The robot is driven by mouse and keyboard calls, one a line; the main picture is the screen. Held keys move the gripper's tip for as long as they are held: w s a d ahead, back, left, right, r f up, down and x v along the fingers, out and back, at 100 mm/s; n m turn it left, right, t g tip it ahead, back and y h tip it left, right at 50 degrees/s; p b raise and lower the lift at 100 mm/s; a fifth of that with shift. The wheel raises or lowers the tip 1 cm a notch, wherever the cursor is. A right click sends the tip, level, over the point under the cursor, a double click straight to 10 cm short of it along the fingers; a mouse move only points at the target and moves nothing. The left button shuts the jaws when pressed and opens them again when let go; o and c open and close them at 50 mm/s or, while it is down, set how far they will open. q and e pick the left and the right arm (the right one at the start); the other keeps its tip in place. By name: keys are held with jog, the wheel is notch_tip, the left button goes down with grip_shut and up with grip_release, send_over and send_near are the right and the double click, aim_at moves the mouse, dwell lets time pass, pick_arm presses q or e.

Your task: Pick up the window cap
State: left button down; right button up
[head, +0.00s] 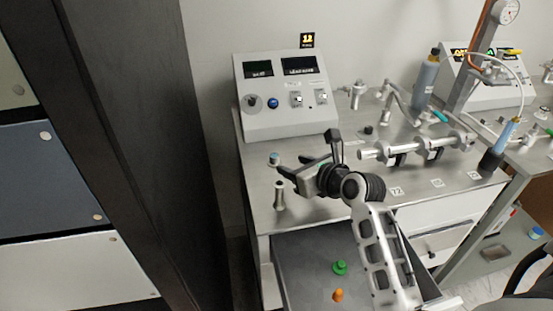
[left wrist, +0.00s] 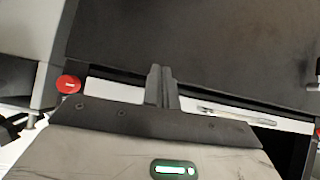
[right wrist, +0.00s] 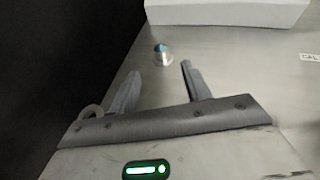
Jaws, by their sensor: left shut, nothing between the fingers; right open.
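A small round silver piece with a blue centre, which looks like the window cap (head: 274,159), sits on the left part of the grey bench top. It also shows in the right wrist view (right wrist: 162,53), ahead of the fingertips and between their lines. My right gripper (head: 287,172) is open and empty, close to the cap and apart from it. Its two fingers show in the right wrist view (right wrist: 160,71). My left gripper (left wrist: 161,72) is shut and empty in the left wrist view, above a dark surface. It is outside the head view.
A metal post (head: 280,196) stands near the bench's left front corner, close to my right gripper. A control box (head: 287,120) stands behind the cap. Clamped tube fittings (head: 415,150) lie to the right. An open drawer (head: 300,250) below holds green (head: 340,267) and orange (head: 338,295) pieces.

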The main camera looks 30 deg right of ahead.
aim_at(277, 158)
jog(key=x, duration=0.8)
jog(key=shift+w, duration=0.1)
grip_shut()
